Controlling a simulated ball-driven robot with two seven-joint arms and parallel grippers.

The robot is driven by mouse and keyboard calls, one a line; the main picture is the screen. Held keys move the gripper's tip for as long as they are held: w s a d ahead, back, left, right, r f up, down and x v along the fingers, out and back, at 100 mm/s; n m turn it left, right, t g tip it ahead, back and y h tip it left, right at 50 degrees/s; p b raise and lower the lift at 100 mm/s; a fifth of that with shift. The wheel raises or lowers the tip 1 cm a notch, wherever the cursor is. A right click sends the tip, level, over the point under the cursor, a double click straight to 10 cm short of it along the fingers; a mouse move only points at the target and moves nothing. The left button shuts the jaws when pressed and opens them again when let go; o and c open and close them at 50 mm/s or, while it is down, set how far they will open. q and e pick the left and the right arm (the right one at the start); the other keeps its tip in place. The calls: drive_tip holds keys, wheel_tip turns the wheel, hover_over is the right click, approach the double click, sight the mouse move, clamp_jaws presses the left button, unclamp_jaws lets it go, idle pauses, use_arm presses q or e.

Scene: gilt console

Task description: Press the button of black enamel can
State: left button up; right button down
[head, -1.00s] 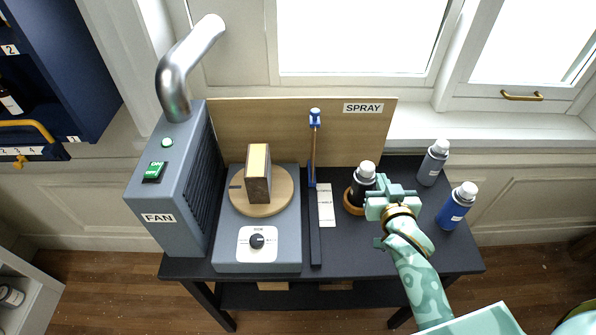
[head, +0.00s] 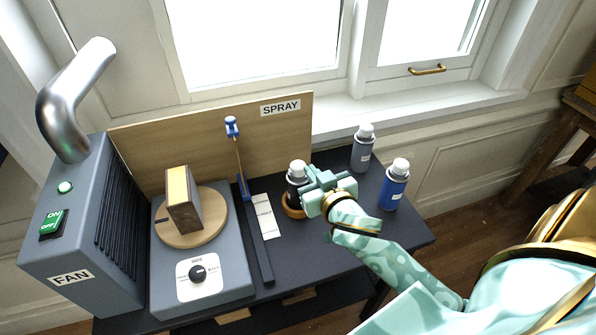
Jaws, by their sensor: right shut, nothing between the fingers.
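The black enamel can (head: 293,187) stands upright in a round wooden holder (head: 291,207) on the dark table, with a white cap or button (head: 298,168) on top. My right gripper (head: 309,190) is shut and empty, right beside the can on its right side. It partly hides the can's right side, and I cannot tell whether it touches the can. The white top is uncovered. My left gripper is not in view.
A grey can (head: 362,150) and a blue can (head: 393,187) stand to the right. A turntable (head: 213,229) with a wooden block (head: 183,200), a blue-topped rod (head: 236,150) and a grey fan unit (head: 80,230) are left. A SPRAY board (head: 230,130) stands behind.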

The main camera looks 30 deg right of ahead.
drive_tip(key=m, duration=0.1)
drive_tip(key=h, duration=0.1)
hover_over(298, 167)
drive_tip(key=s, duration=0.1)
wheel_tip(298, 167, down, 2)
drive_tip(key=f, duration=0.1)
drive_tip(key=f+b, duration=0.1)
drive_tip(key=f, duration=0.1)
drive_tip(key=shift+s+d, duration=0.1)
drive_tip(key=shift+s, duration=0.15)
drive_tip(key=shift+f, duration=0.5)
